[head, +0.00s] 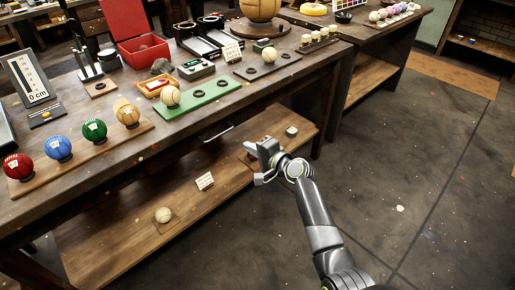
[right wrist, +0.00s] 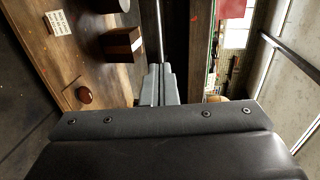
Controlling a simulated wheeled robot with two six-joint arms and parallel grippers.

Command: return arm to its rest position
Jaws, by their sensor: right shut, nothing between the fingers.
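My right arm (head: 315,210) comes up from the bottom right in the head view. Its gripper (head: 258,148) is in front of the workbench's front edge, above the lower shelf. It is apart from the balls on the bench top. In the right wrist view the two grey fingers (right wrist: 158,86) are together with nothing between them. My left gripper is not in view.
The workbench (head: 150,150) holds red, blue, green and tan balls on a wooden strip, and a cream ball (head: 170,96) on a green board (head: 195,108). The floor (head: 430,170) at right is clear.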

